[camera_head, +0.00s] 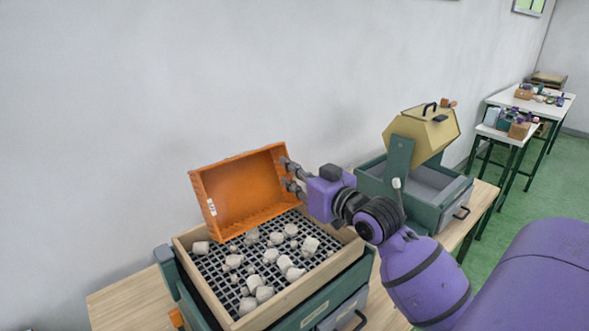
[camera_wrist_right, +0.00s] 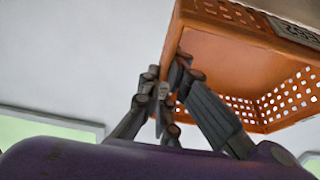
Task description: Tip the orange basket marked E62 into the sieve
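The orange basket (camera_head: 240,190) is tipped on its side above the back of the sieve, its open side facing me. I see no pieces inside it. It also shows in the right wrist view (camera_wrist_right: 225,55), with a white label (camera_wrist_right: 296,32) too small to read surely. My right gripper (camera_head: 290,175) is shut on the basket's right-hand wall; its fingers (camera_wrist_right: 172,88) show in the wrist view. The sieve (camera_head: 338,258), a wooden frame with a dark grid, holds several pale grey lumps (camera_head: 283,262), some small. My left gripper is not in view.
The sieve sits on a green box with a drawer on a wooden bench (camera_head: 120,302). To its right stands a green machine with a yellow drum (camera_head: 420,130) over a tray. White tables (camera_head: 515,103) with small items stand farther right. A wall is behind.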

